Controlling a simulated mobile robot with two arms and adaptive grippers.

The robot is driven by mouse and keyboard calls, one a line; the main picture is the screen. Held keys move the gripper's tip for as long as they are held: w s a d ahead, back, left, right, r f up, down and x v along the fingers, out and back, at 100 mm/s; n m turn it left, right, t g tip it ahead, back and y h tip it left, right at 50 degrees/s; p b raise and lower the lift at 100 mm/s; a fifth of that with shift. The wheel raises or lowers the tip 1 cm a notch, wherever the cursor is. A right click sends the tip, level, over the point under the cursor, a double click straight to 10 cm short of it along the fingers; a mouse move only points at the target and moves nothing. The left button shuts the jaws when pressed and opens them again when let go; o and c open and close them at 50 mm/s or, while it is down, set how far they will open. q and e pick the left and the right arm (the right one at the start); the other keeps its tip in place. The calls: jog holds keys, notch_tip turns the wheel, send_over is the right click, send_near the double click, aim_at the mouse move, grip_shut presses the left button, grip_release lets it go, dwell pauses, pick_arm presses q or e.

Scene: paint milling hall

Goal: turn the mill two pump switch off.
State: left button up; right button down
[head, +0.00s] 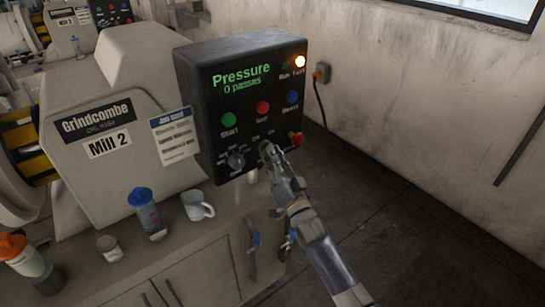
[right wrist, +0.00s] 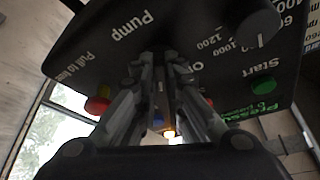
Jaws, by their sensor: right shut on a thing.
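The black mill two control box (head: 205,100) hangs beside the grey housing marked Mill 2 (head: 108,145). Its screen reads Pressure, 0 passes. My left gripper is out of view.
The panel also has a green Start button (head: 229,120), a red button (head: 262,107), a blue Reset button (head: 292,97) and a lit amber lamp (head: 300,61). A white mug (head: 197,206) and a blue-capped bottle (head: 147,214) stand on the cabinet below.

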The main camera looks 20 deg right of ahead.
jog(key=shift+w+d+r+n+g+y+b, duration=0.15)
jog(key=shift+n+g+y+b, duration=0.35)
jog(key=shift+n+y+b, duration=1.65)
jog(key=shift+d+f+n+g+y+b, duration=0.1)
jog(key=shift+d+n+g+y+b, duration=0.35)
jog(key=shift+n, duration=3.25)
jog(key=shift+w+a+r+n+g+y+b, duration=0.1)
jog(key=shift+n+g+y+b, duration=0.45)
jog(key=shift+n+y+b, duration=1.6)
jog(key=shift+n+h+p, duration=0.45)
jog(key=shift+n+p, duration=0.45)
jog(key=shift+p, duration=0.25)
jog(key=c, duration=1.7)
grip_release()
jog(key=shift+s, duration=0.1)
